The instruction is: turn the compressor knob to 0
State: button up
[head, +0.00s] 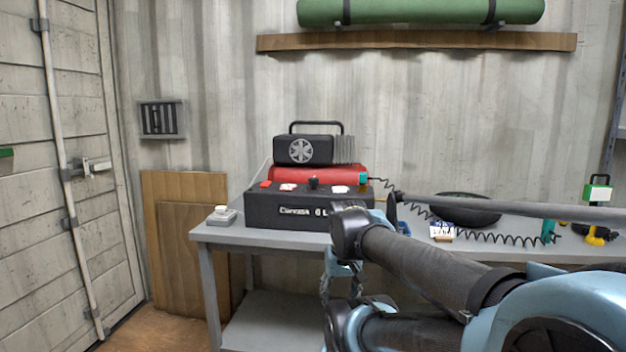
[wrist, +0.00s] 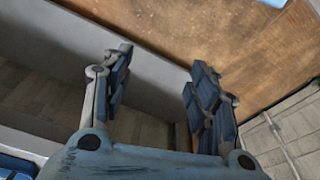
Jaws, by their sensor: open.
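The compressor (head: 285,210) stands on the grey table in the head view, with a black front box, a red tank (head: 310,174) and a black finned motor (head: 305,150). A small black knob (head: 314,183) stands up on the box's top, between red and white pieces; its setting is too small to read. My gripper (head: 327,290) hangs in front of the table's edge, below and right of the compressor, partly hidden by my arm. In the wrist view, my gripper (wrist: 162,60) has its two fingers apart and nothing between them. The compressor and knob do not show there.
The table (head: 270,236) has a lower shelf (head: 270,325). A white switch-like box (head: 222,215) sits at its left corner. Brown boards (head: 180,186) lean at the left wall.

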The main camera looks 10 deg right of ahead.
jog(key=w+r+m, duration=0.5)
jog(key=w+r, duration=0.6)
jog(key=r, duration=0.4)
notch_tip(320, 180, up, 25)
jog(key=m+g, duration=0.2)
jog(key=m, duration=1.4)
send_over(314, 184)
jog(key=w, duration=0.2)
notch_tip(314, 184, down, 17)
jog(key=shift+w+d+f, duration=0.1)
jog(key=shift+d+f, duration=0.05)
jog(key=shift+f, duration=0.05)
jog(key=c, duration=1.1)
